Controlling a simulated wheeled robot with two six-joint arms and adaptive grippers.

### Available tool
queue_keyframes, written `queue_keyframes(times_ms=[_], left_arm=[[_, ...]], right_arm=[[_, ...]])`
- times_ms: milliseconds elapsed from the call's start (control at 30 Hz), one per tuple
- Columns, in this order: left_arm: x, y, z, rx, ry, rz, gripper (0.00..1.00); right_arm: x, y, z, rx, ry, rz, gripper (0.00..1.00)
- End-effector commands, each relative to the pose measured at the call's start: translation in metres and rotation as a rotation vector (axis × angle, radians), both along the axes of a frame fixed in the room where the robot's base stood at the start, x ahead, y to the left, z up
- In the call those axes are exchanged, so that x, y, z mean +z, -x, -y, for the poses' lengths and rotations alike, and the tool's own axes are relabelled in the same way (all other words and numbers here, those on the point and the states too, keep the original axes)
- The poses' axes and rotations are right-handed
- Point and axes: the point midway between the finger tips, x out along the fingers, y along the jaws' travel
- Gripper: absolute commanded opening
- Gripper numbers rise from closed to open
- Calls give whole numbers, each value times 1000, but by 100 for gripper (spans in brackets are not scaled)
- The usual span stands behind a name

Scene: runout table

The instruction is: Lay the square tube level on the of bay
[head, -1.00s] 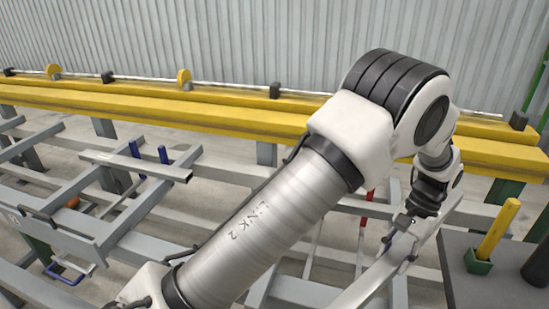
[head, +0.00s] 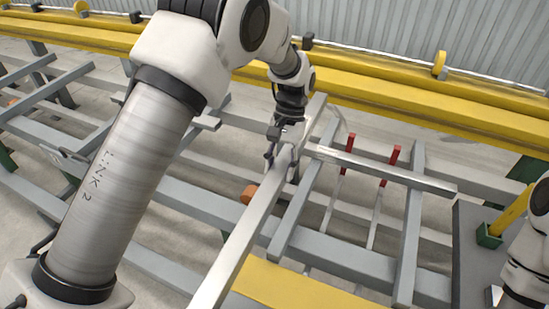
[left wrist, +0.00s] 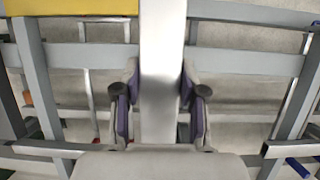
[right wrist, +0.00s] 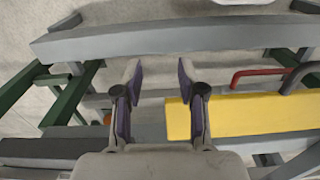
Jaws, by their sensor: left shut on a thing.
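A long light-grey square tube (head: 247,236) runs slantwise from the bottom of the head view toward the yellow beam. My left gripper (head: 282,163) is shut around it near its far part. In the left wrist view the tube (left wrist: 164,60) passes between the two fingers (left wrist: 159,105). The tube is above the grey rack, and its near end is out of frame. A bay with two red posts (head: 392,165) lies just right of the tube. My right gripper (right wrist: 159,75) is open and empty in the right wrist view; only part of its arm shows at the head view's right edge.
A yellow roller beam (head: 420,112) with a disc (head: 440,63) runs along the back. A yellow post in a green socket (head: 490,232) stands on a dark surface at the right. An orange piece (head: 249,193) lies beside the tube. Grey rack bars (head: 341,250) cross below.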

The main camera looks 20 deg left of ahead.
Motion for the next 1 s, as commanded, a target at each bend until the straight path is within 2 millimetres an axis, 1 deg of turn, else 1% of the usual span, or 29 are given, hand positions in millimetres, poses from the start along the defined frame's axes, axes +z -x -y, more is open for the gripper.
queue_keyframes(times_ms=[133, 200, 267, 367, 400, 500, 567, 667, 1000], left_arm=[[0, 0, 0, 0, 0, 2, 0], [1, 0, 0, 0, 0, 1, 0], [0, 2, 0, 0, 0, -2, 0], [-6, 8, 0, 1, 0, -5, 0], [-11, 11, 0, 1, 0, -6, 0], [-23, 18, 0, 1, 0, -4, 0], [-30, 21, 0, 1, -1, -2, 0], [-36, 21, 0, 1, -1, 2, 0], [-37, 21, 0, 1, -1, 2, 0]], right_arm=[[-1, 0, 0, 0, 0, 0, 40], [3, 0, 0, -1, 0, 0, 40], [13, 0, 0, 0, 0, 0, 40], [38, 0, 0, 0, 0, 1, 40], [47, -1, 0, 0, 0, 1, 40], [61, -1, 0, 0, 0, 2, 40], [63, -1, 0, 0, 0, 2, 40], [61, -1, 0, 0, 0, 1, 40], [59, 0, 0, 0, 0, 1, 40]])
